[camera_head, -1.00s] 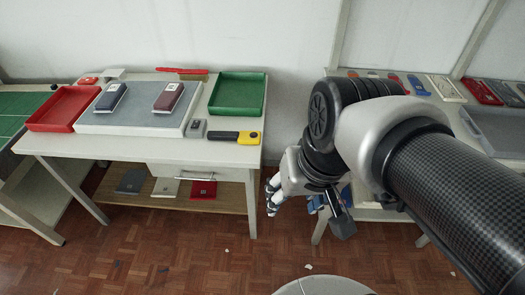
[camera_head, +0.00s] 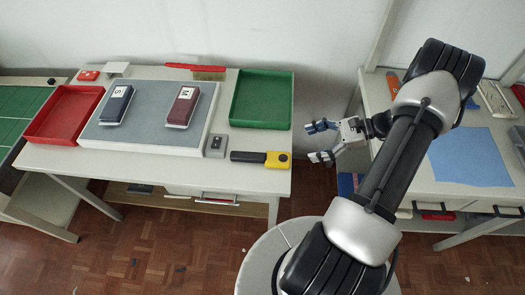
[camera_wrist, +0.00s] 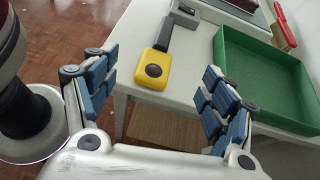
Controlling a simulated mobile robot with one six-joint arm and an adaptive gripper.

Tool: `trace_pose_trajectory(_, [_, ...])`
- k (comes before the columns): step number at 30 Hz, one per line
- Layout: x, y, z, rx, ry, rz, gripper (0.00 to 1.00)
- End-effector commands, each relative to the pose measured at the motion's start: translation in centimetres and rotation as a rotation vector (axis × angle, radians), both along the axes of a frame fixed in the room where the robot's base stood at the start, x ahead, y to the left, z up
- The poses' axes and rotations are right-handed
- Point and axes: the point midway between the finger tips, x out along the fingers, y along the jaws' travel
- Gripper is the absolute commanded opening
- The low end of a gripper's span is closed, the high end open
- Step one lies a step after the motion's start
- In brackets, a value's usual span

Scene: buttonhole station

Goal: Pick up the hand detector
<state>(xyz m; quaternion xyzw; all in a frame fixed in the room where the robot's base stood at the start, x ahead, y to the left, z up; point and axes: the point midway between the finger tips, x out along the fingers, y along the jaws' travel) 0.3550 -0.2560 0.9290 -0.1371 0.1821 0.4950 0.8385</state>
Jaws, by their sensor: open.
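The hand detector (camera_head: 262,158) has a black handle and a yellow head with a dark round spot. It lies flat near the front right corner of the white table, in front of the green tray. In the wrist view the hand detector (camera_wrist: 155,70) shows between my fingers and beyond them, its yellow head nearest. My gripper (camera_head: 318,142) is open and empty, to the right of the table's right edge and apart from the detector. In the wrist view my gripper (camera_wrist: 158,85) has its blue-padded fingers spread wide.
A green tray (camera_head: 234,114) stands behind the detector, and a small grey box (camera_head: 216,146) is at its left. A grey-topped platform (camera_head: 146,137) bears a blue and a dark red case. A red tray (camera_head: 42,128) is at the left. A second table (camera_head: 440,190) stands at the right.

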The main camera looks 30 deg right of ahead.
Motion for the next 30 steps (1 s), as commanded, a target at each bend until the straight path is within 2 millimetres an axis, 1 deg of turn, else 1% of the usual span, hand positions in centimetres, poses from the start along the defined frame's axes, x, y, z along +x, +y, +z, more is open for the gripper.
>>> trace_pose_trajectory(1, [-0.4,-0.5,-0.8,0.034,0.004,-0.039,0.77])
trace_pose_trajectory(4, [-0.7,-1.1,-1.9,0.071,0.006,-0.085,0.77])
trace_pose_trajectory(7, [-0.5,-0.7,-2.6,0.086,0.007,-0.1,0.77])
trace_pose_trajectory(11, [0.7,1.2,-3.6,0.087,0.009,-0.098,0.77])
trace_pose_trajectory(18, [3.4,5.3,-5.7,0.086,0.01,-0.096,0.77])
trace_pose_trajectory(21, [4.3,6.7,-6.4,0.083,0.01,-0.098,0.77])
trace_pose_trajectory(24, [5.0,7.6,-6.8,0.084,0.008,-0.099,0.77])
trace_pose_trajectory(30, [5.5,8.6,-7.3,0.083,0.009,-0.099,0.77])
